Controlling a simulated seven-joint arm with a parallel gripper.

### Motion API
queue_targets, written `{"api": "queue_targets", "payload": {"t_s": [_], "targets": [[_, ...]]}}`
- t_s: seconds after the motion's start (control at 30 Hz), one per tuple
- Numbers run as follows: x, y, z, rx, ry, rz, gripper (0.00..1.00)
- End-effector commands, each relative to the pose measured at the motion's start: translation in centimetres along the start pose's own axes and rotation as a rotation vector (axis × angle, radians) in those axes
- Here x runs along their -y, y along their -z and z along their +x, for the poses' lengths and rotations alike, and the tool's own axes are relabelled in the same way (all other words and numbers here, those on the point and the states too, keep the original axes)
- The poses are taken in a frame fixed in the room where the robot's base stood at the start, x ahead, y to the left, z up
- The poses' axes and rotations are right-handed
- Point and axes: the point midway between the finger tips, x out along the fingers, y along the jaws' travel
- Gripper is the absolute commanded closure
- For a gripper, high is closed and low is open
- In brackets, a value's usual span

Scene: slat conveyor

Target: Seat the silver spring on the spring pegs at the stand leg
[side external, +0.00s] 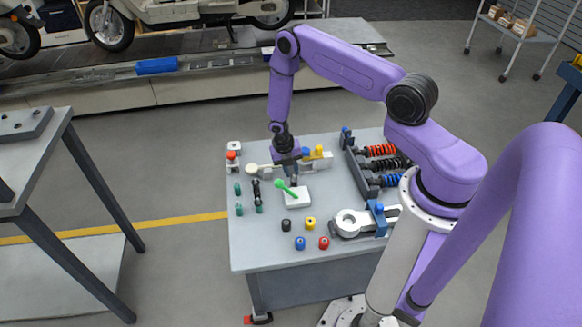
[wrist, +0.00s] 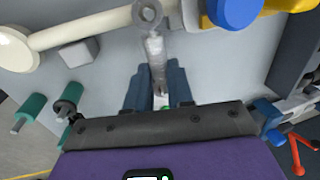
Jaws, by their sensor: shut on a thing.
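My gripper (wrist: 160,98) points down over the grey work table, its two blue-grey fingers closed on a slim pale silver piece (wrist: 155,48) that looks like the silver spring. Its far end reaches close to a grey ring (wrist: 147,13); I cannot tell whether they touch. A cream rod with a round foot (wrist: 15,48), apparently the stand leg, runs to that ring; its foot shows in the side view (side external: 251,169). I cannot make out the spring pegs. In the side view my gripper (side external: 294,181) is above a white block (side external: 296,197) and hides the spring.
A green spoon-shaped piece (side external: 283,188) lies by the white block. Teal cylinders (side external: 238,209) stand at left, small coloured parts (side external: 300,243) in front. A rack with red, black and blue springs (side external: 382,151) and a metal arm (side external: 350,222) are at right. Blue and yellow parts (wrist: 234,12) lie beyond the fingers.

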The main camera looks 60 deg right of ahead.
Motion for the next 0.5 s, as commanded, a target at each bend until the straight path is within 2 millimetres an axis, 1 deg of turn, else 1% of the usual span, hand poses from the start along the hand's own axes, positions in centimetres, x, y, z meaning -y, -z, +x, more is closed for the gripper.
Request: {"api": "queue_targets", "payload": {"t_s": [0.47,0.5], "targets": [[-0.01,-0.02,0.03,0.000,0.000,0.000,1.00],[0.00,-0.02,0.03,0.000,0.000,0.000,0.65]]}}
